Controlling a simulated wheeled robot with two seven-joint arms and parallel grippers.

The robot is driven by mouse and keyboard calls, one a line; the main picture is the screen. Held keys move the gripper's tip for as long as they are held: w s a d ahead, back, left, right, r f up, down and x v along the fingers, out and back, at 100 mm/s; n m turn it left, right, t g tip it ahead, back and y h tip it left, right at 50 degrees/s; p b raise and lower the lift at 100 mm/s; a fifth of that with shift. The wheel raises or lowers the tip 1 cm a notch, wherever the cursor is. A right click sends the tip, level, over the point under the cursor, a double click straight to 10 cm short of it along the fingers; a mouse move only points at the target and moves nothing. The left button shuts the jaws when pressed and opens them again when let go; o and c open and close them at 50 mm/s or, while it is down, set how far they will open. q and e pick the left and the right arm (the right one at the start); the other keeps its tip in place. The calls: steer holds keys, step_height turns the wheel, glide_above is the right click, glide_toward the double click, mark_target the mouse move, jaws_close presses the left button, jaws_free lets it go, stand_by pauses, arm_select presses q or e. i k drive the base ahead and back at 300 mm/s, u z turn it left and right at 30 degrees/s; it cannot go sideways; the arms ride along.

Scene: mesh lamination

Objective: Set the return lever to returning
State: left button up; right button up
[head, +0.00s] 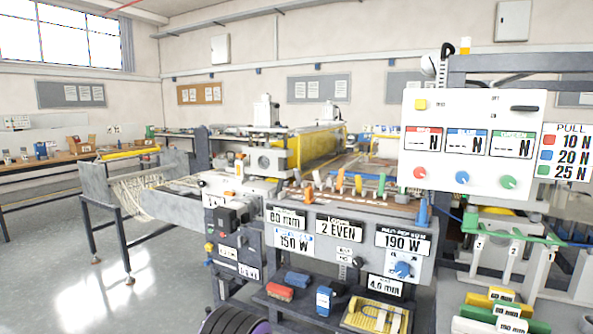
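I cannot single out the return lever by a readable label. A black handle (524,108) lies level on the upper right of the white control panel (471,175), and the small text near it is too small to read. A small black knob or lever (357,262) sits beside two small labels on the grey machine front (300,262). Which of these, if either, is the return lever, and how it is set, I cannot tell. Neither my left nor my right gripper is in view.
The laminating machine fills the middle, with a blue dial (403,269) under the 190 W display. A grey cart (135,190) stands left. The floor (60,270) there is clear.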

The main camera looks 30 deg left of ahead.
mark_target(296, 170)
steer(key=u, duration=0.45)
steer(key=k, duration=0.55)
steer(key=u, duration=1.2)
steer(key=i, duration=1.15)
steer(key=z, duration=0.7)
steer(key=i, duration=0.7)
steer(key=z, duration=0.65)
